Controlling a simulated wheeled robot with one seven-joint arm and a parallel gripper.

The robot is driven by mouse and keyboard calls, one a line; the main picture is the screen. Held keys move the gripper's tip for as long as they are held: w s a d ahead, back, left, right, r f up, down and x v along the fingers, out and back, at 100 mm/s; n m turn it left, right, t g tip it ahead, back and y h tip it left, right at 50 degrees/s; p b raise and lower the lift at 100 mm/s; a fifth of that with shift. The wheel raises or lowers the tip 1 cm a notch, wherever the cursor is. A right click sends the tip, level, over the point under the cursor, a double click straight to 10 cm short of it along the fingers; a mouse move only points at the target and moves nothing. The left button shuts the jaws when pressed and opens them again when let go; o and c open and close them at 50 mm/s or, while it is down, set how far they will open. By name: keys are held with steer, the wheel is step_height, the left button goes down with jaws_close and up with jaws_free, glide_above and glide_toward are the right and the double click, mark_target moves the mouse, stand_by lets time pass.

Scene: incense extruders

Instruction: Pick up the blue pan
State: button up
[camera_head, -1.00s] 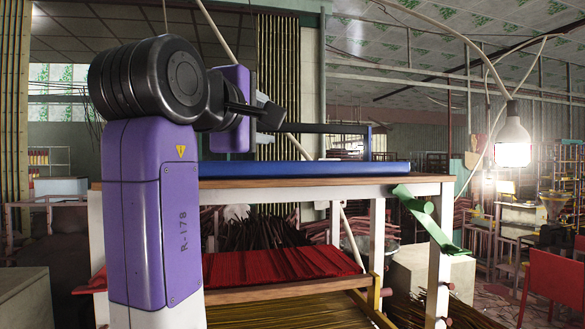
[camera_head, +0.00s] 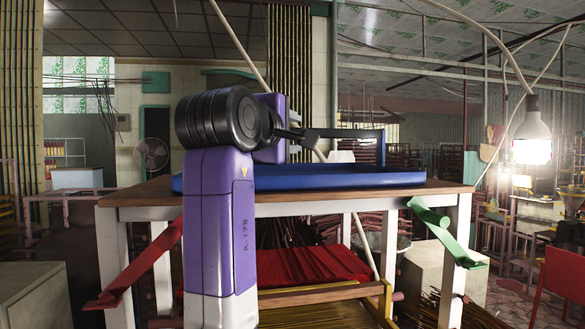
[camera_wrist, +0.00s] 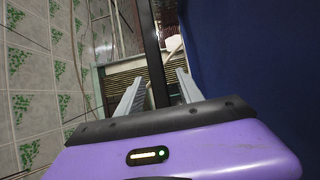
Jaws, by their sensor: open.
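The blue pan (camera_head: 330,182) lies flat on the wooden-topped table, a wide shallow tray. A blue upright (camera_head: 369,152) and a thin dark bar (camera_head: 350,133) stand above it like a handle. My gripper (camera_head: 308,136) is above the pan, at the left end of the bar. In the wrist view my gripper (camera_wrist: 158,88) is open, and the dark bar (camera_wrist: 152,45) runs between its two grey fingers. The fingers do not visibly clamp it. The pan's blue surface (camera_wrist: 245,55) fills the right side there. My arm hides part of the pan's left side.
The wooden table (camera_head: 140,194) has white legs and red and green braces (camera_head: 440,232) angled outward. Red incense sticks (camera_head: 315,265) lie on a rack below. A hanging lamp (camera_head: 531,135) is at right.

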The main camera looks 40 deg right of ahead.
jaws_close()
stand_by(1.4)
